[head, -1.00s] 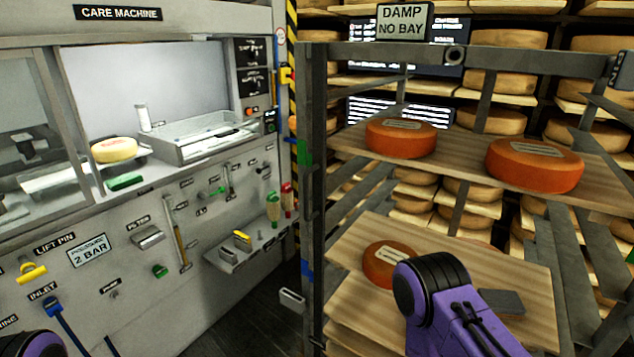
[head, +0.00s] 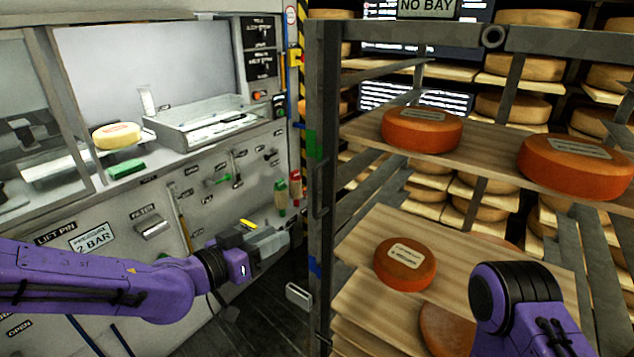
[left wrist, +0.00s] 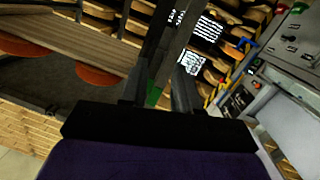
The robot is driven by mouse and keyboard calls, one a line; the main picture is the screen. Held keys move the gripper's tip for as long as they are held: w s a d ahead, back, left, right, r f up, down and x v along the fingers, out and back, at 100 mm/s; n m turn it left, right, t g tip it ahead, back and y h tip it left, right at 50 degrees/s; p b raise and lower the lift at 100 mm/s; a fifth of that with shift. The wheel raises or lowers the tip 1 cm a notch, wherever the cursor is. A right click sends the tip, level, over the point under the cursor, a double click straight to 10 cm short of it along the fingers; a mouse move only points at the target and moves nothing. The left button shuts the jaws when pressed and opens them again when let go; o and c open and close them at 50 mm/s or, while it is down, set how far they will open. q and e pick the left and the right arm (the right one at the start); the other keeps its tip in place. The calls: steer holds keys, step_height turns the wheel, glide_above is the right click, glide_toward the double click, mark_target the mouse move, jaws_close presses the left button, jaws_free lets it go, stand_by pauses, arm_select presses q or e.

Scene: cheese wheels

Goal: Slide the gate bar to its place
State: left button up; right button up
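An upright dark grey bar (head: 324,190) stands at the near left side of the cheese rack, with green and blue marks on it. I cannot tell for sure whether it is the gate bar or a fixed post. My left gripper (head: 280,239) points right, toward this bar, and appears apart from it. In the left wrist view the fingers (left wrist: 161,90) are spread, and a dark upright with a green mark (left wrist: 154,96) shows beyond the gap. My right arm shows at the lower right, but its gripper is out of view.
Orange cheese wheels (head: 422,130) lie on the rack's wooden shelves (head: 375,240). A grey bracket (head: 298,293) sticks out low, left of the upright. The care machine (head: 60,190) fills the left side, with handles and a small ledge. A dark floor gap lies between machine and rack.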

mark_target(313, 184)
arm_select(q)
step_height(313, 184, up, 8)
steer(key=m+h, duration=0.2)
steer(key=m, duration=0.1)
steer(key=p+x, duration=0.1)
steer(key=x, duration=0.4)
steer(key=p+x, duration=0.1)
steer(key=x, duration=0.4)
steer(key=shift+s+d, duration=0.2)
steer(key=shift+s, duration=0.1)
steer(key=shift+w+d, duration=0.4)
jaws_close()
